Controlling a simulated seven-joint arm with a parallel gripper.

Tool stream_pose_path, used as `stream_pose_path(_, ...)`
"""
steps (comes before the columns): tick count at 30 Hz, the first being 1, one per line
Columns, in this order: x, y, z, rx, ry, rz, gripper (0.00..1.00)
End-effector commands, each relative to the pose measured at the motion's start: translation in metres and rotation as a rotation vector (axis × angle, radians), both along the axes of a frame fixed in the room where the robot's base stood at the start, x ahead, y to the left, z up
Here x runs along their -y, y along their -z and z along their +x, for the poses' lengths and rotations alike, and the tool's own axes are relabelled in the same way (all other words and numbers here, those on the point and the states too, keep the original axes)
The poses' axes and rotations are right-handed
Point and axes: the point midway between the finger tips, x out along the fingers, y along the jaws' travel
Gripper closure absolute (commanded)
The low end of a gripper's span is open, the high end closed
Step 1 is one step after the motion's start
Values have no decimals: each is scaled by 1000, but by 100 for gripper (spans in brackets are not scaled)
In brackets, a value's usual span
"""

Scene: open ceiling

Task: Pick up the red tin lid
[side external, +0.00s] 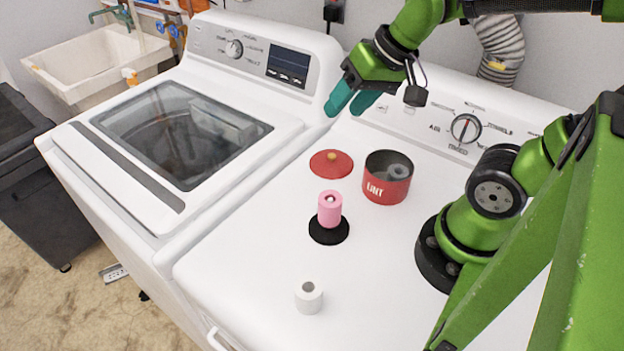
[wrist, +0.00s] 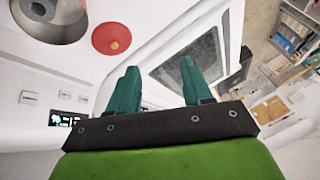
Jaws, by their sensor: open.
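The red tin lid (side external: 331,163) lies flat on the white machine top, with a small knob at its centre. It also shows in the wrist view (wrist: 110,38), at the top left of the fingers. The red tin (side external: 386,184) stands open just right of the lid, with a grey roll inside; part of it shows in the wrist view (wrist: 33,31). My gripper (side external: 351,101), with teal fingers, is open and empty. It is raised above the back of the machine, behind the lid and apart from it. In the wrist view its two fingers (wrist: 157,80) stand apart with nothing between them.
A pink roll (side external: 330,209) stands upright on a black disc (side external: 328,235) in front of the lid. A small white roll (side external: 308,297) stands nearer the front. The control panel (side external: 455,118) rises along the back. The machine top left of the lid is clear.

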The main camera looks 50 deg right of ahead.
Motion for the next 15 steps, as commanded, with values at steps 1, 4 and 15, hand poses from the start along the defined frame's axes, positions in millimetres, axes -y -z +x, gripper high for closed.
stream_pose_path(1,10,6,13,-60,13,-9,50)
stream_pose_path(4,30,17,36,-169,25,-34,50)
stream_pose_path(15,99,52,93,-472,14,-128,50)
